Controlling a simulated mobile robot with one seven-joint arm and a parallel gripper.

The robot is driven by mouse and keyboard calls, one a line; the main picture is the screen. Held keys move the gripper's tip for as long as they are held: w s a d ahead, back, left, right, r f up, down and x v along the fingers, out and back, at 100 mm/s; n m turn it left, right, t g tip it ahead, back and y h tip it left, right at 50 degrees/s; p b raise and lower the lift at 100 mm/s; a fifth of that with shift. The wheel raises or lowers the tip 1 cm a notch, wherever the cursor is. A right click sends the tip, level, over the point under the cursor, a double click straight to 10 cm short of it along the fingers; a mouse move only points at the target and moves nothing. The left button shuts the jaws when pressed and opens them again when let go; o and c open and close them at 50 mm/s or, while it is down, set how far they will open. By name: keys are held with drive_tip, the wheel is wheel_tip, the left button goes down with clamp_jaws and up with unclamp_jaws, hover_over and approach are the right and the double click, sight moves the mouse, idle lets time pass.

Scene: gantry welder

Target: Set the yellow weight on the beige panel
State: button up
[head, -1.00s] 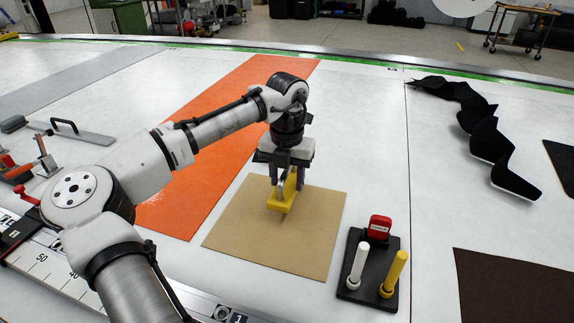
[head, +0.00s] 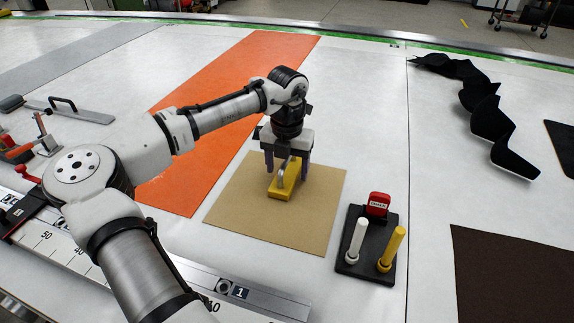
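The panel lies flat on the white table. My gripper (head: 287,173) is directly above the weight, pointing down. Its two dark fingers are spread, one on each side of the handle, with gaps between them and the handle. The gripper looks open. Part of the handle's top is hidden by the gripper.
A black stand (head: 366,258) with a white peg, a yellow peg and a red tag is right of the panel. An orange strip (head: 180,185) lies to the left. Black folded cloth (head: 485,115) and a dark brown sheet (head: 515,275) lie at right. A metal ruler rail (head: 75,255) runs along the front.

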wheel_tip(320, 180, up, 12)
drive_tip(key=shift+r+b, duration=0.15)
drive_tip(key=shift+b, duration=0.5)
drive_tip(key=shift+d, duration=0.1)
idle(0.3)
